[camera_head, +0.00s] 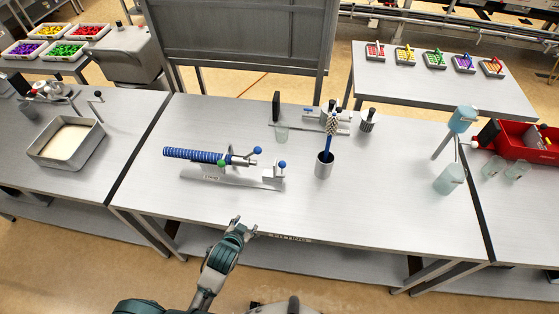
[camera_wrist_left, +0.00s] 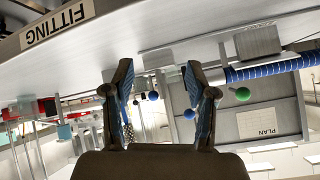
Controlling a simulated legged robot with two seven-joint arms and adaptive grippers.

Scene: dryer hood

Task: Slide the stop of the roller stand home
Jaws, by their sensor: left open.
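The roller stand lies on the middle table in the head view, with a blue ribbed roller (camera_head: 195,155) on its left. A flat grey base plate (camera_head: 228,181) lies below it. A green ball knob (camera_head: 220,163) and a blue ball knob (camera_head: 257,150) sit near the roller's right end. A small grey block with a blue ball (camera_head: 282,165) stands at the plate's right end; I cannot tell for sure which part is the stop. My left gripper (camera_head: 238,226) is open and empty at the table's front edge, apart from the stand. The left wrist view shows its spread fingers (camera_wrist_left: 159,66) and the roller (camera_wrist_left: 275,69).
A cup with a brush (camera_head: 325,168) stands right of the stand. A clear glass (camera_head: 281,134) and a dark upright block (camera_head: 276,104) stand behind. The table front is largely clear.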

